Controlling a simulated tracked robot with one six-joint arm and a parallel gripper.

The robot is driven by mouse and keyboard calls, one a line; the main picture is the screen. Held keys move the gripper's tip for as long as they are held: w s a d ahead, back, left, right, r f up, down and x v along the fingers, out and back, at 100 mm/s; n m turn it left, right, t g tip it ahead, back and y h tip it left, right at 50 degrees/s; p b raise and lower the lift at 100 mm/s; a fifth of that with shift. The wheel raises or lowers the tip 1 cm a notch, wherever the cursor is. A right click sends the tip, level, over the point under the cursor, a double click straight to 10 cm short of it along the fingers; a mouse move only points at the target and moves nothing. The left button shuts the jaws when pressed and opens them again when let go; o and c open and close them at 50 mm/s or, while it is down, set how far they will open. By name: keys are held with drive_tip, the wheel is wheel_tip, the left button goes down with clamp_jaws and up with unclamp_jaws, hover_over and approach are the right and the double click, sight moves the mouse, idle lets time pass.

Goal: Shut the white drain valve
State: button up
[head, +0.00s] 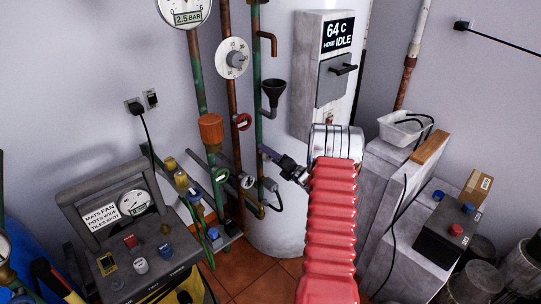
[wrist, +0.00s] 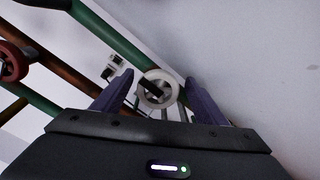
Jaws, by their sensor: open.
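The white drain valve (head: 247,182) is a small round white handwheel low on the pipes, left of the large white tank in the head view. In the wrist view its white ring (wrist: 157,90) appears between my two fingers, with a dark bar across its middle. My gripper (head: 265,167) is open and empty, its purple fingers pointing left toward the valve. In the wrist view my gripper (wrist: 159,78) has a finger on either side of the wheel's outline. No contact shows, and I cannot tell the exact depth gap.
A red handwheel (head: 242,121) sits higher on the pipes and also shows in the wrist view (wrist: 12,62). A black funnel (head: 273,92) hangs above my gripper. The white tank (head: 275,225) stands close behind. A grey control box (head: 130,210) is at the left.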

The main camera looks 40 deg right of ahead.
drive_tip(key=s, duration=1.3)
drive_tip(key=shift+s+d, duration=0.15)
drive_tip(key=shift+s, duration=0.25)
idle(0.3)
